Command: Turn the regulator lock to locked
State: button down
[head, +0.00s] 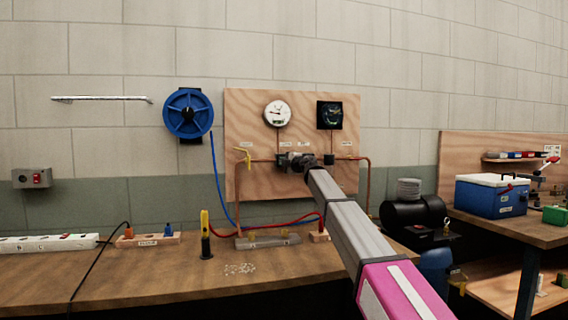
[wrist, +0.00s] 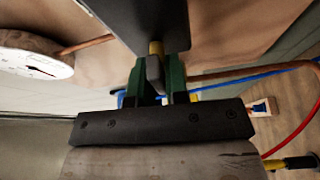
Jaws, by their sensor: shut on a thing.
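My gripper (wrist: 155,82) shows in the wrist view as two dark green fingers. They are shut on a small grey tab (wrist: 155,70), which looks like the regulator lock. A short brass stem (wrist: 156,48) joins the tab to a dark block (wrist: 150,15) at the top of the picture. The fingers hide the sides of the tab, and I cannot read its lock position. In the head view my gripper (head: 294,162) is at the copper pipe line on the wooden board, below the white round gauge (head: 277,114). My arm and gripper hide the regulator there.
The wooden board (head: 240,110) also carries a black square gauge (head: 329,114) and a yellow valve handle (head: 243,156). A blue hose reel (head: 188,114) hangs to its left. Red and blue hoses cross above the workbench (head: 150,280). A black-and-yellow tool (head: 206,240) stands upright there.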

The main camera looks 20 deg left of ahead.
jog(key=shift+f+n, duration=0.1)
jog(key=shift+n, duration=0.4)
dwell(0.3)
jog(key=c, duration=1.2)
grip_release()
jog(key=shift+s, duration=0.1)
jog(key=v, duration=1)
jog(key=shift+d+r, duration=0.3)
jog(key=shift+s, duration=0.15)
